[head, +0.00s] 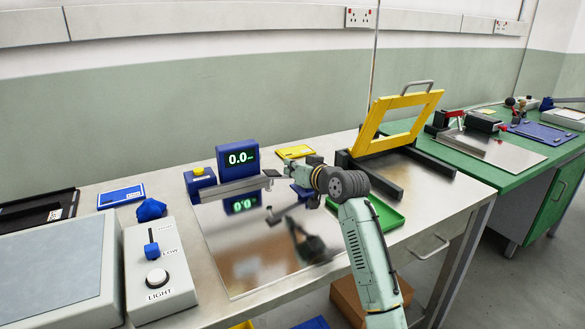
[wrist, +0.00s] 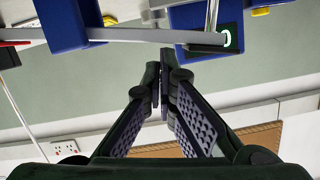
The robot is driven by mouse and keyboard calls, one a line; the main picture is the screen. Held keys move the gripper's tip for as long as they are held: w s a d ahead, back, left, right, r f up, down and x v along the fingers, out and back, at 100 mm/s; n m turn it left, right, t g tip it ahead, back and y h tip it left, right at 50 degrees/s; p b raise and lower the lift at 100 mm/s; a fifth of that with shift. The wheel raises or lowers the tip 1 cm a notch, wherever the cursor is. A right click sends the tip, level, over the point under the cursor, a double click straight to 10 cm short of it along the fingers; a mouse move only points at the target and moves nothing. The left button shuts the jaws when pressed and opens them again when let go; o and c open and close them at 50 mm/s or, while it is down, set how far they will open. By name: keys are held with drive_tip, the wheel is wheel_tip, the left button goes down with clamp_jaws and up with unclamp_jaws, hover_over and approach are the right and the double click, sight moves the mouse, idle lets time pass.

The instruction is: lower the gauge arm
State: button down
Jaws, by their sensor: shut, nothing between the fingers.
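The blue gauge has a display (head: 238,158) reading 0.0 in green. Its silver gauge arm (head: 232,188) runs level from a blue block with a yellow button (head: 199,174) to the right, above a mirror-like plate (head: 235,262). My gripper (head: 271,174) is at the right end of the gauge arm; in the head view I cannot tell whether they touch. In the wrist view, which looks upside down, my fingers (wrist: 161,88) are together with nothing between them, and the gauge arm (wrist: 130,35) crosses the picture beyond their tips, apart in the image.
A light control box (head: 158,272) with knob and button stands at left, beside a grey slab (head: 50,275). A yellow hinged frame (head: 398,120) stands raised at right, behind a green tray (head: 380,216). The plate's front is clear.

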drive_tip(key=shift+s+a+f+n+b, duration=0.15)
drive_tip(key=shift+a+f+n+b, duration=0.15)
drive_tip(key=shift+f+b, duration=0.25)
drive_tip(key=shift+s+a+f+n+b, duration=0.1)
drive_tip(key=shift+a+f+n+b, duration=0.1)
drive_tip(key=shift+f+n+b, duration=0.3)
drive_tip(key=shift+n+h+b, duration=0.3)
drive_tip(key=shift+h+b, duration=0.1)
drive_tip(key=shift+b, duration=0.05)
drive_tip(key=shift+r, duration=0.1)
drive_tip(key=shift+a+r+p, duration=0.15)
drive_tip(key=shift+r+p, duration=0.35)
drive_tip(key=shift+p, duration=0.05)
drive_tip(key=r+b+v, duration=0.1)
drive_tip(key=r+v, duration=0.1)
drive_tip(key=v, duration=0.9)
drive_tip(key=shift+w+r, duration=0.2)
drive_tip(key=shift+w, duration=0.15)
drive_tip(key=shift+a, duration=0.1)
